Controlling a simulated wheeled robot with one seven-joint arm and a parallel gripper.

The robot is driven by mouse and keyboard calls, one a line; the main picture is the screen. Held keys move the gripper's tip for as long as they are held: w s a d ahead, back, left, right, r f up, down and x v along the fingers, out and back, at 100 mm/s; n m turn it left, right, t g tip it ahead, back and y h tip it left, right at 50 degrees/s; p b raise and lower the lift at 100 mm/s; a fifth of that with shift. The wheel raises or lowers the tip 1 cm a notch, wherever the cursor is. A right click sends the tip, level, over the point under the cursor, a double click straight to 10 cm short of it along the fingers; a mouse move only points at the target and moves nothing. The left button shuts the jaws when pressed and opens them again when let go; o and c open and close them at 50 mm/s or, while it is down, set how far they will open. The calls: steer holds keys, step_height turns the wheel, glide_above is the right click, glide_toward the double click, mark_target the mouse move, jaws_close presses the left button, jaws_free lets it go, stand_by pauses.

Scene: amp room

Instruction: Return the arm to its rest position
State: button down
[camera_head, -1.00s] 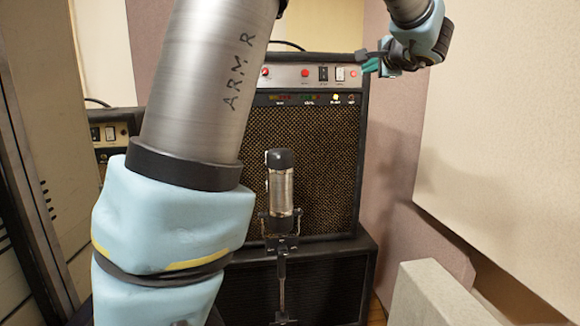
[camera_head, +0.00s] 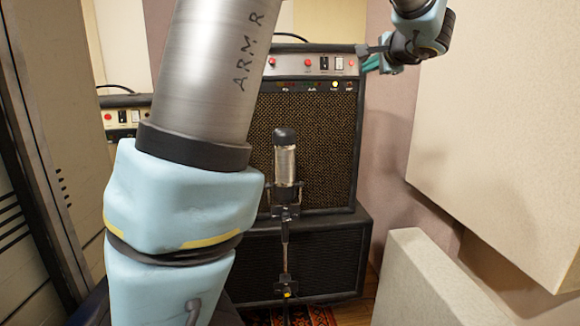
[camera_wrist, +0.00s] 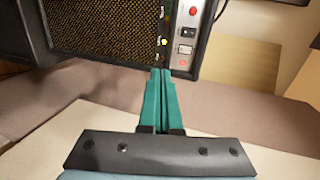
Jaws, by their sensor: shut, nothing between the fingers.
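My gripper (camera_head: 366,60) is at the upper right of the head view, in front of the top right corner of an amplifier (camera_head: 306,140). In the wrist view my gripper (camera_wrist: 160,72) shows its two green fingers together, with nothing between them. The fingertips appear close to the amplifier's control panel (camera_wrist: 188,40) in that view, but I cannot tell whether they touch it. My arm, marked "ARM R", fills the left middle of the head view and hides part of the amplifier.
A microphone (camera_head: 285,165) on a stand is in front of the amplifier, which sits on a black cabinet (camera_head: 300,260). Another amplifier (camera_head: 122,118) is behind my arm. A pale panel (camera_head: 500,130) is at the right, with a beige block (camera_head: 430,280) below it.

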steer(key=s+a+f+n+g+y+p, duration=0.1)
steer(key=s+a+f+n+g+p, duration=0.1)
steer(key=a+f+g, duration=0.35)
steer(key=s+a+f+n+g+p, duration=0.2)
steer(key=s+a+f+p, duration=0.1)
steer(key=a+f, duration=0.55)
steer(key=s+a+f+n+g+h+p, duration=0.2)
steer(key=s+a+f+n+g, duration=0.1)
steer(key=s, duration=0.6)
steer(key=s+a+f+n+g+h+p, duration=0.1)
steer(key=s+a+f+n+g+p, duration=0.2)
steer(key=s+a+f+n, duration=0.2)
steer(key=s+a+n, duration=0.2)
steer(key=s+a, duration=0.2)
steer(key=shift+s+a+f+n+h+p, duration=0.2)
steer(key=shift+s+n+h+p, duration=0.1)
steer(key=shift+s+n+h, duration=0.1)
steer(key=shift+w+r, duration=0.1)
